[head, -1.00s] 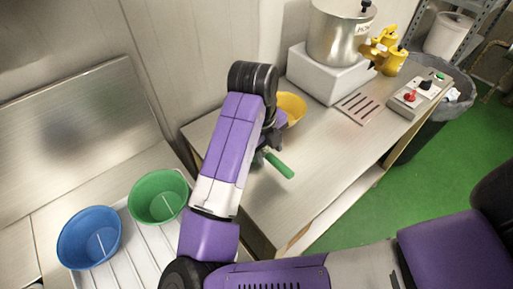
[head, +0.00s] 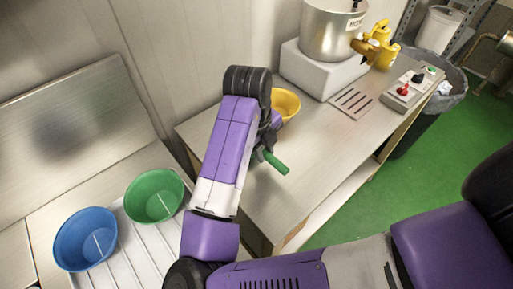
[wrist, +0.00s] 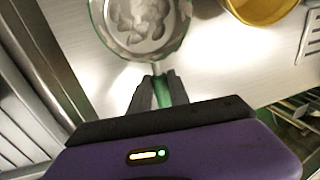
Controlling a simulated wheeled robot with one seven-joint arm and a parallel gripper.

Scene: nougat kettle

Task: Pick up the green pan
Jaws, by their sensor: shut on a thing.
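The green pan shows in the wrist view as a round metal pan (wrist: 140,22) with a green rim and a green handle (wrist: 171,90). In the head view only its green handle (head: 276,163) shows; my arm hides the rest. My gripper (wrist: 158,82) is shut on the handle, with one dark finger on each side, close to the pan's body. In the head view my gripper (head: 264,147) is mostly hidden behind my arm. I cannot tell whether the pan touches the counter.
A yellow bowl (head: 286,103) stands just behind the pan on the metal counter (head: 310,150). A steel kettle (head: 329,30) sits on a white block behind it. Green (head: 154,196) and blue (head: 85,239) bowls stand at left. A control box (head: 411,91) is at right.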

